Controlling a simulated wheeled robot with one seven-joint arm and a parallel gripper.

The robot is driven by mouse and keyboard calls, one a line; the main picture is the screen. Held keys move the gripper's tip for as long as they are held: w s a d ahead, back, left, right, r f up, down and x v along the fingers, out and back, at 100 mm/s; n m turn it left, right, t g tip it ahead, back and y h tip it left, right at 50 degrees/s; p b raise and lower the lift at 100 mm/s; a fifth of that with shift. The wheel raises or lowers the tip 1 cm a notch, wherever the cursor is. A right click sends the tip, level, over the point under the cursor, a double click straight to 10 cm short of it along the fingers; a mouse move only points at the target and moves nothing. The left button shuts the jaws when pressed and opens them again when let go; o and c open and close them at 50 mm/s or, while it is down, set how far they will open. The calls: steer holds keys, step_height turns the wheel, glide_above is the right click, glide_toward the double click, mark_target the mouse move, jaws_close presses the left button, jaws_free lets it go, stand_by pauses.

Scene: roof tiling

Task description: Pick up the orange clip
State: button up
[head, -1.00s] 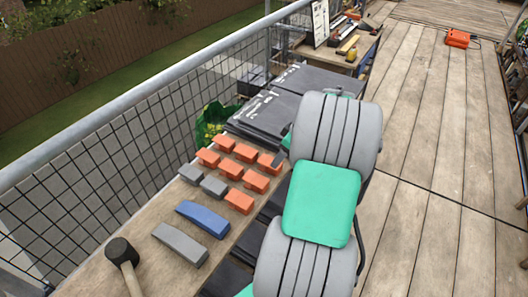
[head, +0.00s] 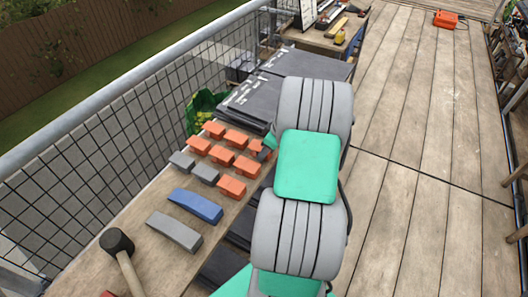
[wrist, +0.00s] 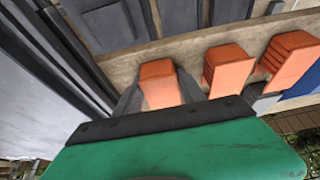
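Several orange clips lie in rows on the wooden bench; one of them (head: 222,155) is in the middle of the group in the head view. My gripper (head: 263,146) is at the right end of the rows, at the rightmost clip (head: 255,145), which the arm partly hides. In the wrist view, an orange clip (wrist: 158,72) stands between the two dark grey fingers of my gripper (wrist: 160,92). The fingers are apart, one on each side of it, with very little gap. Two more clips (wrist: 229,66) (wrist: 290,58) lie to the right.
Grey blocks (head: 181,160), a blue block (head: 195,205) and a longer grey block (head: 174,231) lie on the bench. A mallet (head: 122,262) lies at the near left. Dark slates (head: 262,98) are stacked beyond. A mesh railing (head: 110,140) runs along the left; the deck (head: 420,170) at right is clear.

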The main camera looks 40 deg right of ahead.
jaws_close()
steer(key=shift+r, duration=0.1)
stand_by(0.5)
steer(key=shift+r, duration=0.3)
step_height(320, 180, up, 3)
steer(key=shift+f+b, duration=0.2)
steer(key=shift+b, duration=0.1)
steer(key=s+a+r, duration=0.6)
steer(key=s+r, duration=0.3)
steer(key=s, duration=0.3)
steer(key=shift+s+a+r+b, duration=0.15)
steer(key=shift+s+r+b, duration=0.15)
steer(key=shift+b, duration=0.1)
